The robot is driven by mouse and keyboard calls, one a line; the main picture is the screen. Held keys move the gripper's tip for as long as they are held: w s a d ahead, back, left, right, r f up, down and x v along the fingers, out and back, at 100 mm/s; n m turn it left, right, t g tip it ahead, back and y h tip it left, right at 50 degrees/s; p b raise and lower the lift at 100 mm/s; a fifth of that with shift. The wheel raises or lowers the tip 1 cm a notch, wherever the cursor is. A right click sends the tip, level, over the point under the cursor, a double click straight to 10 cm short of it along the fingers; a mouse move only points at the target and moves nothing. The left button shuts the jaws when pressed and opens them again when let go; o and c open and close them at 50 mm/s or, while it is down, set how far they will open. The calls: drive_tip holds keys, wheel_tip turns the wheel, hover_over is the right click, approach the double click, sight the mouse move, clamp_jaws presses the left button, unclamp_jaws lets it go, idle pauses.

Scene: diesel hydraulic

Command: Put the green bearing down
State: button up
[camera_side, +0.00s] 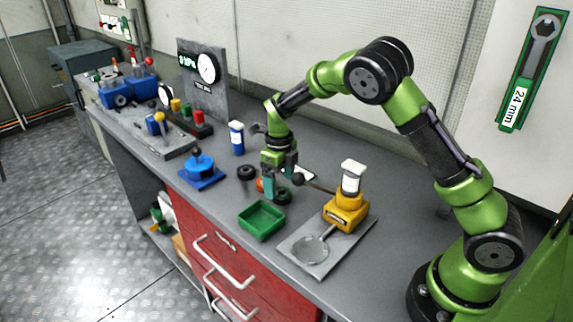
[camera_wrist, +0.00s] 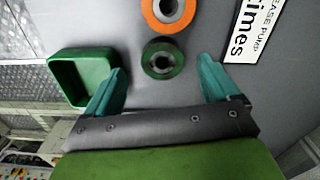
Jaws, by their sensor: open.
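The green bearing (camera_wrist: 163,70) is a dark ring with a green rim. In the wrist view it lies flat on the grey bench, between and just beyond the tips of my gripper (camera_wrist: 162,78). Both teal fingers stand wide apart, with clear gaps to the bearing. In the side view my gripper (camera_side: 279,184) points down, low over the bench, and the bearing (camera_side: 283,196) shows as a dark ring at its fingers. An orange bearing (camera_wrist: 169,14) lies close beside it; in the side view it is partly hidden behind my fingers.
An empty green tray (camera_side: 244,222) stands at the bench's front edge, left of the bearing in the wrist view. A yellow grease pump (camera_side: 346,212) with a long handle stands to the right. A dark ring (camera_side: 246,172) and a blue-labelled bottle (camera_side: 237,138) are behind on the left.

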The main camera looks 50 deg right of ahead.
sight(281, 193)
wheel_tip(281, 193, down, 4)
drive_tip(key=shift+s+d+r, duration=0.1)
drive_tip(key=shift+d+r, duration=0.05)
